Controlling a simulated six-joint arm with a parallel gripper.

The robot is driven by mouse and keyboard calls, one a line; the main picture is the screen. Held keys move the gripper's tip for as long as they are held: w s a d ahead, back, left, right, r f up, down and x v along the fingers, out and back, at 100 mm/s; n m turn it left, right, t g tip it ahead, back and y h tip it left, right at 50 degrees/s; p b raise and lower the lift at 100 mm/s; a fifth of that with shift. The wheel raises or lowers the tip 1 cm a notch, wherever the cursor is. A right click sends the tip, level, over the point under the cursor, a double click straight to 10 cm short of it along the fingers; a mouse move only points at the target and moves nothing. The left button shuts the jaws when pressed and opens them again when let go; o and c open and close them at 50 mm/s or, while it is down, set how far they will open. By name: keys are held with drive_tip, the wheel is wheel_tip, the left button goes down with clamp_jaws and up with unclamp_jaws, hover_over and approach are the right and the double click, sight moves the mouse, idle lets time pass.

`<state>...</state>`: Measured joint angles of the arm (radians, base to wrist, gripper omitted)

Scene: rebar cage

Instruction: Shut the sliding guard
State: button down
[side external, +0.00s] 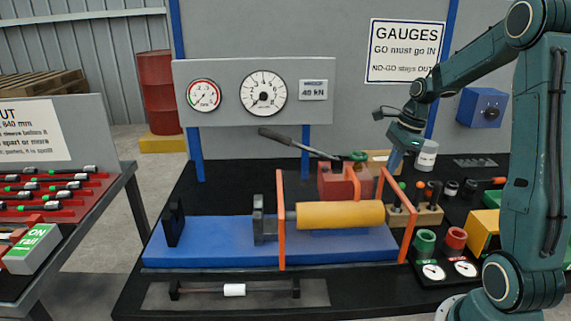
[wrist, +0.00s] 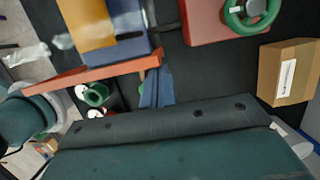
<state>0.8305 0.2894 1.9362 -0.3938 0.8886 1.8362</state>
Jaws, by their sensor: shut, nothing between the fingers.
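The sliding guard is an orange frame (side external: 281,222) standing around the yellow cylinder (side external: 340,214) on the right part of the blue bed (side external: 210,243). Its right end frame (side external: 401,205) slants near my arm's side, and shows as an orange bar (wrist: 90,75) in the wrist view. My gripper (side external: 393,165) points down behind the right end of the guard, shut and empty. In the wrist view its blue fingertips (wrist: 157,88) are close to the end of the orange bar; whether they touch, I cannot tell.
A black upright (side external: 173,222) stands at the bed's left end, and a grey block (side external: 263,225) beside the guard's left frame. A red box with a lever (side external: 338,182) stands behind the guard. Green and red cups (side external: 425,242) and a wooden tool block (side external: 430,214) crowd the right.

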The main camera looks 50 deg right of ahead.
drive_tip(key=w+a, duration=2.1)
drive_tip(key=shift+s, duration=0.1)
drive_tip(key=shift+s+d, duration=0.35)
drive_tip(key=shift+d, duration=0.05)
drive_tip(key=s+d, duration=0.2)
drive_tip(key=shift+s+d, duration=0.2)
drive_tip(key=shift+d, duration=0.1)
drive_tip(key=v, duration=0.9)
drive_tip(key=shift+r, duration=0.55)
drive_tip(key=shift+s, duration=0.1)
